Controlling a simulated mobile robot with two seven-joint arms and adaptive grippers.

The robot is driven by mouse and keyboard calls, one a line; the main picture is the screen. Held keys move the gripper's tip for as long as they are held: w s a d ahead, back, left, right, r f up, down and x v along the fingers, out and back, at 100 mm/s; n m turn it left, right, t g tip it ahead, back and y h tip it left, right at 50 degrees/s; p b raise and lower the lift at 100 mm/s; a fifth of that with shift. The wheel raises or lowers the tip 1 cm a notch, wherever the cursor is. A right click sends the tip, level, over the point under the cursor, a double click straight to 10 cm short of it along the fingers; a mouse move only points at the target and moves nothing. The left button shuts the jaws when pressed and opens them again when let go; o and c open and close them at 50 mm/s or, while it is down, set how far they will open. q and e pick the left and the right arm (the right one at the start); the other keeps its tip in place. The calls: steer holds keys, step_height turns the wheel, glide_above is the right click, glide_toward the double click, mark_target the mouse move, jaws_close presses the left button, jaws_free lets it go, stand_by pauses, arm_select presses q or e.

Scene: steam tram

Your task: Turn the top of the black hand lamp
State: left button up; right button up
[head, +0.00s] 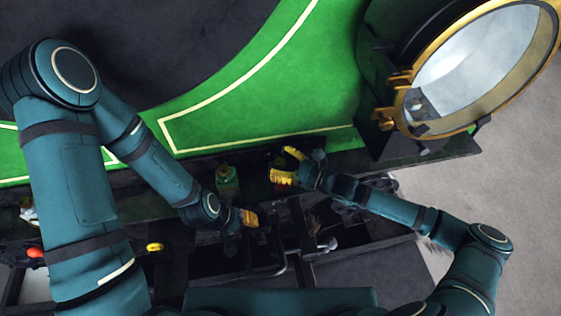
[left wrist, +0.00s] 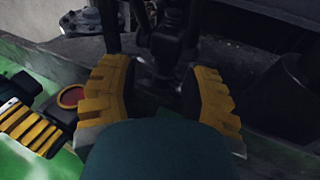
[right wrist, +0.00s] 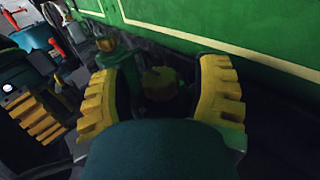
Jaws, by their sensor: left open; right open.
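The black hand lamp is mostly hidden in shadow and by my right gripper. My left gripper (head: 250,219) is open and empty, lower and to the left of the lamp, above dark machinery.
A green can with a brass top (head: 228,181) stands left of the lamp, close to both grippers. The green tram side (head: 280,90) rises behind. A large brass-rimmed round headlamp (head: 480,70) is at upper right. A yellow round part (head: 155,246) lies at lower left.

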jaws_close()
steer(key=shift+m+t+h, duration=0.4)
steer(key=shift+m+t, duration=0.1)
steer(key=shift+t, duration=0.2)
steer(key=shift+c, duration=0.2)
jaws_free()
steer(key=v, duration=1.2)
steer(key=shift+d, duration=0.15)
